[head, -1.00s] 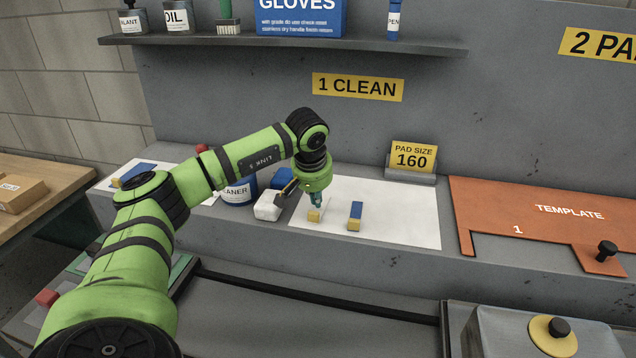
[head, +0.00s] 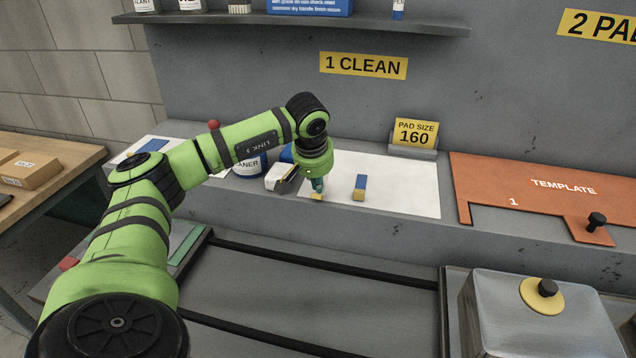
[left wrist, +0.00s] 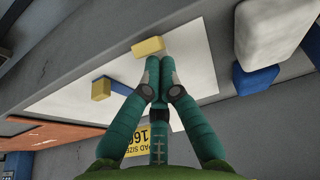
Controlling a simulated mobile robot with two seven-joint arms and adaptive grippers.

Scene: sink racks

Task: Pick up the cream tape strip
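In the head view my left gripper (head: 317,187) points down over the left part of a white sheet. In the left wrist view its teal fingers (left wrist: 160,65) are drawn together at the tips. A small yellow block (head: 316,198) is right at the fingertips in the head view. It also shows in the left wrist view (left wrist: 148,46), just past the tips. I cannot make out a separate cream tape strip; it may be hidden by the fingers or blend with the sheet. I cannot tell whether anything is between the fingertips. My right gripper is not in view.
A blue strip with a yellow end (head: 360,187) lies on the white sheet (head: 408,190), right of the gripper. A white block (head: 278,178) and a cleaner tub (head: 246,166) stand left. The pad-size sign (head: 416,132) and orange template (head: 545,187) are right.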

